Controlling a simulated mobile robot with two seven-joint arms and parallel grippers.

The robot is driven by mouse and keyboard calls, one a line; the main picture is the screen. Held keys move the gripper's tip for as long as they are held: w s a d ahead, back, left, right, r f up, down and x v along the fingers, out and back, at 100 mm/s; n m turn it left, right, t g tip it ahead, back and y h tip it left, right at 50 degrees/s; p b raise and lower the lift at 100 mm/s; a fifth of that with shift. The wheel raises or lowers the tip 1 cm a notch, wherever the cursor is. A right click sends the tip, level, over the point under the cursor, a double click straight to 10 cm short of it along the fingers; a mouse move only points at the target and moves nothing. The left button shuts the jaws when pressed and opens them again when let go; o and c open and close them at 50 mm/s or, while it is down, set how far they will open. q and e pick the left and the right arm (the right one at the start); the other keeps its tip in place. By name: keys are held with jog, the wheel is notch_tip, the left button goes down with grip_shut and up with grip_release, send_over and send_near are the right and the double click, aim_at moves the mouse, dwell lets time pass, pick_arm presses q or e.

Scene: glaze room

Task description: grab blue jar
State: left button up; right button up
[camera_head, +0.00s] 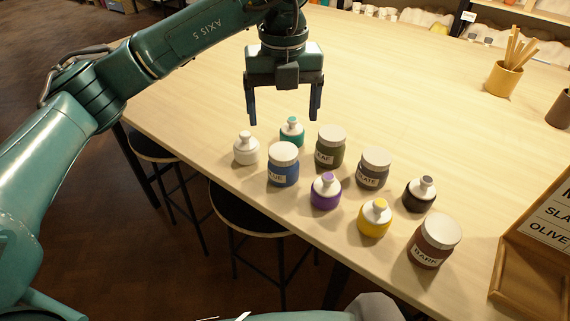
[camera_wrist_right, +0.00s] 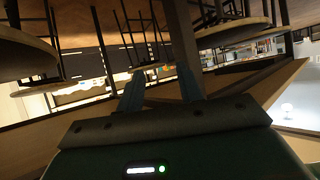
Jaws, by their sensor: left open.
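The blue jar (camera_head: 283,172) stands upright on the wooden table, with a white lid and a partly readable white label. My left gripper (camera_head: 283,118) is open and empty, pointing down above the table, beyond the blue jar in the head view and apart from it. Its two dark blue fingers are spread wide. My right gripper (camera_wrist_right: 160,84) shows in the right wrist view with its fingers apart and nothing seen between them. It is not seen in the head view.
Close around the blue jar stand a white bottle (camera_head: 246,149), a teal bottle (camera_head: 292,132), an olive-green jar (camera_head: 330,147) and a purple bottle (camera_head: 325,192). Further right are a slate jar (camera_head: 373,169), a yellow bottle (camera_head: 375,218) and a brown jar (camera_head: 433,243).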

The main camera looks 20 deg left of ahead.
aim_at(284, 150)
pick_arm(q)
notch_tip(284, 150, down, 12)
jog(key=shift+s+r+p, duration=0.1)
jog(key=shift+r+p, duration=0.05)
jog(key=shift+p, duration=0.8)
jog(key=shift+c, duration=0.5)
jog(key=c, duration=1.1)
jog(key=shift+r, duration=0.1)
